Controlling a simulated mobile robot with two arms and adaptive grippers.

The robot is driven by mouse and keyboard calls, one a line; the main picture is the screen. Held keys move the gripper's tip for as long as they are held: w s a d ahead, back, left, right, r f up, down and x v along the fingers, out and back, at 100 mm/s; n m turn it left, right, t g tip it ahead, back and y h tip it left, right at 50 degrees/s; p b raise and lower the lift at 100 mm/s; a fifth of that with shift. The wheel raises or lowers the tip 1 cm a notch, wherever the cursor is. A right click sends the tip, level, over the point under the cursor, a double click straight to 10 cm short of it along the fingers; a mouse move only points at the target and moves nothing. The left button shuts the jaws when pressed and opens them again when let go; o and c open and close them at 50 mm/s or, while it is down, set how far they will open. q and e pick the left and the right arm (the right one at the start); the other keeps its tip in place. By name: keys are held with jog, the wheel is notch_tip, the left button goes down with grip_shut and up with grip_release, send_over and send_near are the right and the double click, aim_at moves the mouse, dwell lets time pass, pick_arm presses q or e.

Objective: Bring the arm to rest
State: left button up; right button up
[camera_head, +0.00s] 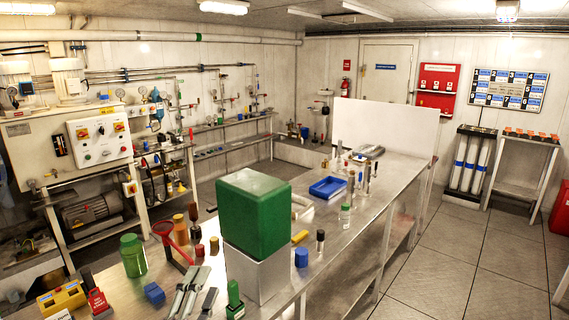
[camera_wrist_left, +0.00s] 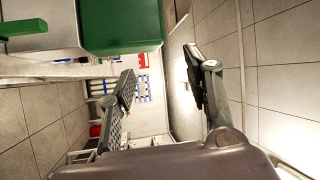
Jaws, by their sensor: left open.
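My left gripper (camera_wrist_left: 160,60) shows in the left wrist view with its two dark fingers spread wide apart. Nothing is between the fingers, only the distant room behind them. A green block (camera_wrist_left: 122,25) fills the upper left of that view, beside the fingers and apart from them. In the head view I cannot clearly pick out the left gripper among the tools at the bottom edge. My right gripper is in neither view.
A large green block on a grey base (camera_head: 254,214) stands over the near bench. The long metal bench (camera_head: 385,185) carries a blue tray (camera_head: 327,187), a green jar (camera_head: 133,256) and small tools. Machinery (camera_head: 70,145) lines the left wall. The tiled floor (camera_head: 450,265) at right is clear.

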pick_arm(q)
jog(key=s+a+f+n+g+y, duration=0.2)
jog(key=a+f+n+g, duration=0.15)
jog(key=f, duration=0.25)
jog(key=s+a+f+n+g+y, duration=0.2)
jog(key=s+f+n+y, duration=0.1)
jog(key=f+n, duration=0.2)
jog(key=s+f+n+g+h, duration=0.1)
jog(key=s+f+n+g, duration=0.35)
jog(key=s+f, duration=0.5)
jog(key=s+f+n+g, duration=0.3)
jog(key=s+f+g, duration=0.3)
jog(key=s, duration=0.7)
notch_tip(320, 180, down, 26)
jog(key=r+g+b, duration=0.1)
jog(key=g+b, duration=0.1)
jog(key=s+a+f+g+b, duration=0.1)
jog(key=s+a+f, duration=0.1)
jog(key=s+f, duration=1.6)
notch_tip(320, 180, down, 2)
jog(key=shift+a+f+m, duration=0.1)
jog(key=shift+a+m, duration=0.1)
jog(key=shift+m, duration=0.2)
